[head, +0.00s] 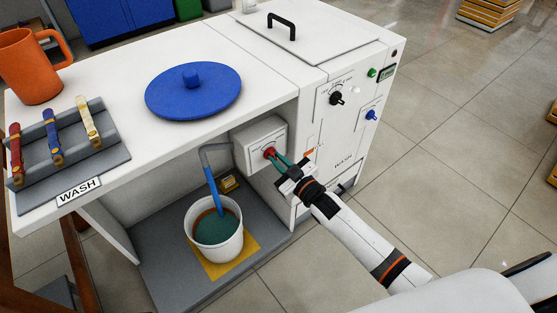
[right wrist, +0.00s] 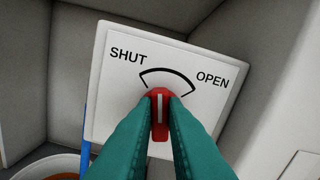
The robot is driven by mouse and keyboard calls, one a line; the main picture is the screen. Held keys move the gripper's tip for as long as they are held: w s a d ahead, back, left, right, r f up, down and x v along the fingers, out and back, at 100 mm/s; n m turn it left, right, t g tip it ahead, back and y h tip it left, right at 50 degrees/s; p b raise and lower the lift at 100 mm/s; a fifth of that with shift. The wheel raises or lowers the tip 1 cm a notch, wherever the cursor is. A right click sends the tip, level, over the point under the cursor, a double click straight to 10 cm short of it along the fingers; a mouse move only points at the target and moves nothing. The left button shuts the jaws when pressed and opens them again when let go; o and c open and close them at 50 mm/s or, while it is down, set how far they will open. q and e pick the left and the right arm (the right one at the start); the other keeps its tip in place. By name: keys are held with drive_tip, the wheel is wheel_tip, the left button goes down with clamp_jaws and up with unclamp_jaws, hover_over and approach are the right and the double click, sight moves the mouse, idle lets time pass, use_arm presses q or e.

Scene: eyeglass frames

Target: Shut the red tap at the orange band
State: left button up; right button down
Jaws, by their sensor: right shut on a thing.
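The red tap (head: 268,153) sits on a white box (head: 249,140) under the counter. My right gripper (head: 274,158) is shut on it, and its teal fingers also clasp the tap's sides in the right wrist view (right wrist: 160,115). The tap's white mark points up at the arc between SHUT and OPEN. A white bucket (head: 216,254) stands below, with teal liquid (head: 219,230) inside. An orange band (head: 203,216) shows on its inner wall above the liquid. A blue hose or stream (head: 210,187) runs down from a grey pipe (head: 202,155) into the bucket. My left gripper is out of view.
The bucket stands on a yellow mat (head: 243,255) on a grey shelf. The counter above holds a blue lid (head: 194,95), an orange mug (head: 28,68) and a grey rack (head: 98,160). The cabinet front (head: 330,125) is close beside my gripper.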

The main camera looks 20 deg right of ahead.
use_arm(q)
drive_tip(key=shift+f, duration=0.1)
use_arm(e)
drive_tip(key=shift+n, duration=0.6)
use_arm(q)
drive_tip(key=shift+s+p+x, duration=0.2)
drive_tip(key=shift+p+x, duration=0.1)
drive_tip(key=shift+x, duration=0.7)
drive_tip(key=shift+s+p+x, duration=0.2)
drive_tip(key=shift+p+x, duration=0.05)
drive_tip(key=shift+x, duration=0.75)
use_arm(e)
drive_tip(key=shift+s+a+f+n, duration=0.1)
drive_tip(key=shift+n, duration=1.1)
drive_tip(key=shift+a+f+n, duration=0.1)
drive_tip(key=shift+n, duration=1.1)
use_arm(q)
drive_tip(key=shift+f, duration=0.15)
use_arm(e)
drive_tip(key=c, duration=1.5)
unclamp_jaws()
drive_tip(key=shift+o, duration=0.2)
